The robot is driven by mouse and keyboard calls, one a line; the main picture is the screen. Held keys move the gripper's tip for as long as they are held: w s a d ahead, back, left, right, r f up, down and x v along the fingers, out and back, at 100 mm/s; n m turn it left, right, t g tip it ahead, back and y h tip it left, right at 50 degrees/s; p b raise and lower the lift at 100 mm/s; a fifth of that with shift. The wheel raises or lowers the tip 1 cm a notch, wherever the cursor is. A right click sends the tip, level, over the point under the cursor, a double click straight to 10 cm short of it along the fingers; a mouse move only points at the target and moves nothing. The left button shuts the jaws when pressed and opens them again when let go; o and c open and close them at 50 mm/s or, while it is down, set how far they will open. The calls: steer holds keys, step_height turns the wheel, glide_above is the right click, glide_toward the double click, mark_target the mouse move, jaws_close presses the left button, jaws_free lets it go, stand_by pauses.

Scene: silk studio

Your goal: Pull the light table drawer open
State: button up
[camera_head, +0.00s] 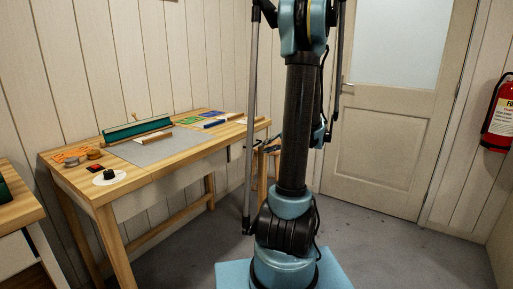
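A wooden table (190,149) stands along the left wall, with pale panels under its top. A pale front panel (237,150) with a small dark mark shows under its right end; it may be the drawer front, and I cannot tell how far it is open. My gripper (267,141) seems to be the dark part beside the table's right end, mostly hidden behind my own arm. Its fingers are too small and covered to read, and I cannot tell whether it touches the panel.
On the table lie a grey mat (150,150), a long green bar (137,129), a white disc with a black knob (108,177) and small coloured pieces. Another table (20,209) stands at lower left. A door (385,150) and a fire extinguisher (499,115) are at right. Grey floor is clear there.

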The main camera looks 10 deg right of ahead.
mark_target(257, 144)
steer(key=w+d+f+m+t+y, duration=0.1)
steer(key=w+d+t, duration=0.15)
steer(key=d, duration=0.25)
steer(key=w+d+f+m+t, duration=0.1)
steer(key=w+d, duration=0.2)
steer(key=d, duration=0.2)
steer(key=x, duration=1.6)
steer(key=shift+w+a, duration=0.1)
steer(key=shift+a, duration=0.35)
jaws_close()
